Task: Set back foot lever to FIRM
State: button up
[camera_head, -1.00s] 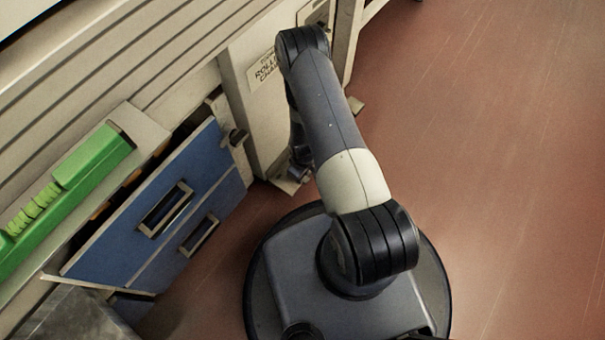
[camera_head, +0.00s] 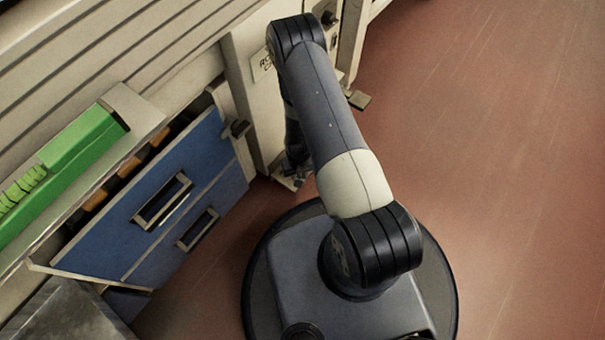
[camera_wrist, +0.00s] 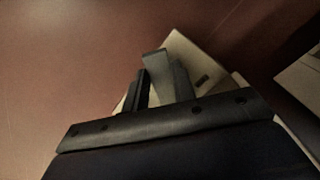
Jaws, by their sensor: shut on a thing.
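In the wrist view my gripper (camera_wrist: 160,88) has its dark fingers closed around a grey bar, which looks like the foot lever (camera_wrist: 156,64). The bar stands over a pale foot plate (camera_wrist: 206,60) with a small dark mark on it. I cannot read any FIRM marking or tell the lever's setting. In the head view my gripper is low beside the foot of the cream machine post, mostly hidden behind my arm. The pale foot plate (camera_head: 287,183) shows there at floor level; the lever itself is not clear.
A blue drawer unit (camera_head: 215,150) sticks out at left, below a shelf with a green case (camera_head: 80,150). A second pale foot (camera_head: 359,100) sits to the right of my arm. Red floor (camera_head: 490,180) is open on the right.

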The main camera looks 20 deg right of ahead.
jog(key=m, duration=0.2)
jog(key=a+m+b, duration=0.2)
jog(key=m, duration=0.1)
jog(key=shift+w+f+m, duration=0.1)
jog(key=shift+w+m, duration=0.2)
jog(key=shift+w, duration=0.05)
jog(key=shift+w+a+m+b, duration=0.2)
jog(key=shift+a+m+b, duration=0.05)
jog(key=shift+m, duration=0.6)
jog(key=shift+w+a+m+b, duration=0.2)
jog(key=shift+a+m+b, duration=0.05)
jog(key=shift+m, duration=0.55)
jog(key=shift+w+a+m+b, duration=0.2)
jog(key=shift+a+m+b, duration=0.05)
jog(key=shift+m, duration=0.6)
jog(key=o, duration=1)
notch_tip(320, 180, up, 11)
jog(key=p, duration=0.4)
jog(key=shift+p, duration=0.3)
jog(key=shift+f, duration=0.1)
